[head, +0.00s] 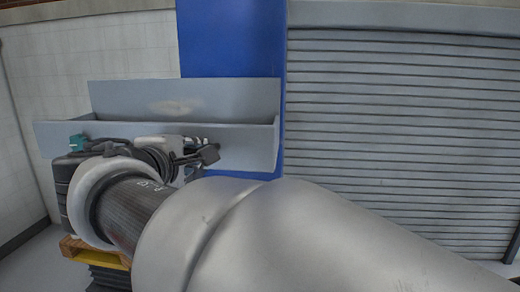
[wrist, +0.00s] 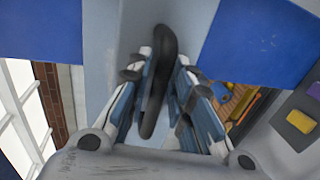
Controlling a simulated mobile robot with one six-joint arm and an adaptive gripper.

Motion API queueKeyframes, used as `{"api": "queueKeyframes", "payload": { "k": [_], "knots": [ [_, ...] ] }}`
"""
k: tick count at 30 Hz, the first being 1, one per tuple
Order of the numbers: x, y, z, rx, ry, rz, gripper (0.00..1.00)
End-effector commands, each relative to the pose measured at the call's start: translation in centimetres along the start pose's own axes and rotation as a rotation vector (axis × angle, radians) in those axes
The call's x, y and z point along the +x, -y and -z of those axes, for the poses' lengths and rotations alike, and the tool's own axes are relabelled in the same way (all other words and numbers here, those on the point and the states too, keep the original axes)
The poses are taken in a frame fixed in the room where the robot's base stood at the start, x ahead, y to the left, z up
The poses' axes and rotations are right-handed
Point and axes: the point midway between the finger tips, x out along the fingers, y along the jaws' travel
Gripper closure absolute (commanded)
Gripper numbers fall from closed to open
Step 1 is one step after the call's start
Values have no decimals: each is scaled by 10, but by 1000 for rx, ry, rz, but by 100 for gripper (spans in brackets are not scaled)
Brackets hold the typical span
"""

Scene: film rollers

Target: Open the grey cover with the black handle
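The grey cover (head: 235,150) is part of a grey box-like unit on a blue wall in the head view, with my gripper (head: 205,150) in front of its lower face. The black handle (wrist: 158,80) shows in the wrist view as a long dark bar on a light grey surface (wrist: 130,30). My gripper (wrist: 160,75) has its two fingers apart, one on each side of the handle. A narrow gap seems to show on both sides, and contact cannot be made out. The handle is not clear in the head view, where my wrist and cables hide it.
A tall grey slatted shutter (head: 400,140) fills the right of the head view. A white tiled wall (head: 100,55) is at left. A yellow and orange thing (wrist: 235,105) lies right of the fingers in the wrist view. My arm blocks the lower middle of the head view.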

Motion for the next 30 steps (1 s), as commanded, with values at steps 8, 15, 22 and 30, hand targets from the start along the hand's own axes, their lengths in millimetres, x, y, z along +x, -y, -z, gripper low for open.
{"api": "queueKeyframes", "payload": {
  "k": [8, 15, 22, 30],
  "knots": [
    [0, 0, 0, 0, 0, 0, 100],
    [0, 0, 0, 0, 0, 0, 100],
    [0, 0, 0, 0, 0, 0, 100],
    [0, 4, 0, 1, 0, -19, 100]
  ]
}}
